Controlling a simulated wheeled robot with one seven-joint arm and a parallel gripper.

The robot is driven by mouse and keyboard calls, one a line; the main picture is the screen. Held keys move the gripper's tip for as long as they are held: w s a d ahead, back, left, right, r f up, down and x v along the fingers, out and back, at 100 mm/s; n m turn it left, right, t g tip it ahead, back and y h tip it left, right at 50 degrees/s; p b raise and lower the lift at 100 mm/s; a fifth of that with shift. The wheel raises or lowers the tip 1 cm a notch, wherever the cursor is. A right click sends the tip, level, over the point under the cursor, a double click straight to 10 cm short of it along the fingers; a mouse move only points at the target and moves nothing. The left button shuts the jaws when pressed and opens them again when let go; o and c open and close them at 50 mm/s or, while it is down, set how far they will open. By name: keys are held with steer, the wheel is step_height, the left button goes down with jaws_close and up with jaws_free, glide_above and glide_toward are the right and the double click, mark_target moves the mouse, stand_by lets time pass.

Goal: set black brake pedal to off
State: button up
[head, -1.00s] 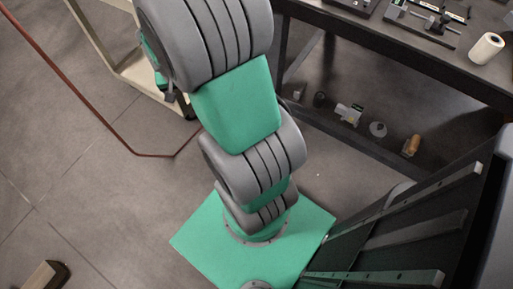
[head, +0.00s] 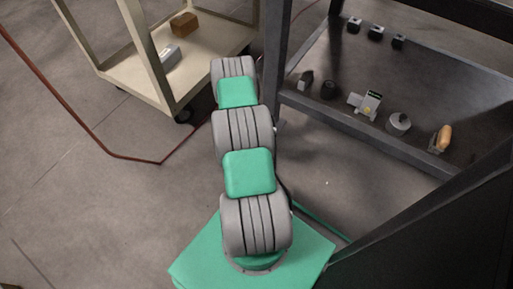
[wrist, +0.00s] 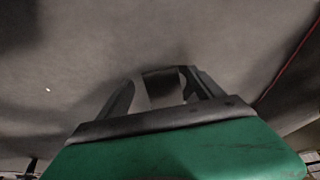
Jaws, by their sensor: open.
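I cannot make out a black brake pedal for certain. A dark caster (head: 183,115) stands under the near corner of the beige cart in the head view, and no pedal can be told apart on it. My gripper (wrist: 160,76) shows in the wrist view with its fingers apart and nothing visible held between them, over bare grey floor. In the head view my arm reaches away from its green base toward the gap between the cart and the dark table. The gripper itself is hidden there beyond the arm's far end.
The beige cart (head: 130,75) carries a brown block (head: 184,24) and a grey object (head: 167,54) on its lower shelf. The dark table's lower shelf (head: 340,110) holds several small parts, right of my arm. A red cable (head: 85,112) lies left.

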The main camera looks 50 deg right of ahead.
steer(key=shift+d+f, duration=0.2)
steer(key=shift+f, duration=0.3)
jaws_close()
stand_by(0.5)
